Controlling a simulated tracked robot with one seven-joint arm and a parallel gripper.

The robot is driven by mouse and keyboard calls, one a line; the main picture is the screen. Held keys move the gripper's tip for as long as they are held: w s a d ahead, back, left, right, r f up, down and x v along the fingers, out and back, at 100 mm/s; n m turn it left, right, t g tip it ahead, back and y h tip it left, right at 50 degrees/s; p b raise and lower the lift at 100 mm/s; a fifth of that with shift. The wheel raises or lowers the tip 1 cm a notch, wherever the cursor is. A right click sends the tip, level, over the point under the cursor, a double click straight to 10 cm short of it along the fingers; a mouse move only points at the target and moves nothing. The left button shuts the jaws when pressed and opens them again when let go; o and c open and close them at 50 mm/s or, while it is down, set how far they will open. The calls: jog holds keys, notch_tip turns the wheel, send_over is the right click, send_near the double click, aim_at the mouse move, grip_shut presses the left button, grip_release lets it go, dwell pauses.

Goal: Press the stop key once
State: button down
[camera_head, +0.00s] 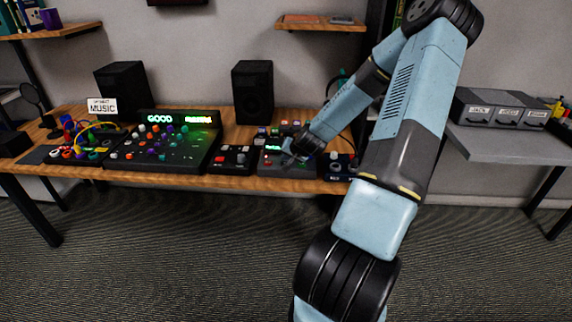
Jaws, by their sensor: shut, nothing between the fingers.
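My gripper (289,152) is shut and empty. It is over the grey device with a small green display (272,148), on the right half of the wooden desk (190,181). I cannot tell whether its tips touch the device. To the left is a small black device (231,161) with a red key and pale keys. No label is readable, so I cannot tell which key is the stop key; my gripper and arm hide part of the grey device.
A mixer (165,147) with coloured knobs and a lit "GOOD" display stands left of centre. Two black speakers (253,92) stand behind. A dark device (337,166) sits right of my gripper. Coloured cables (88,131) lie at left. Drawer boxes (497,109) stand on a grey table.

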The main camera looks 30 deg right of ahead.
jog(key=shift+f, duration=0.1)
jog(key=shift+f, duration=0.25)
jog(key=shift+f, duration=0.35)
dwell(0.8)
jog(key=shift+r, duration=0.8)
jog(key=shift+r, duration=0.1)
jog(key=shift+r, duration=2.4)
jog(key=shift+w, duration=0.1)
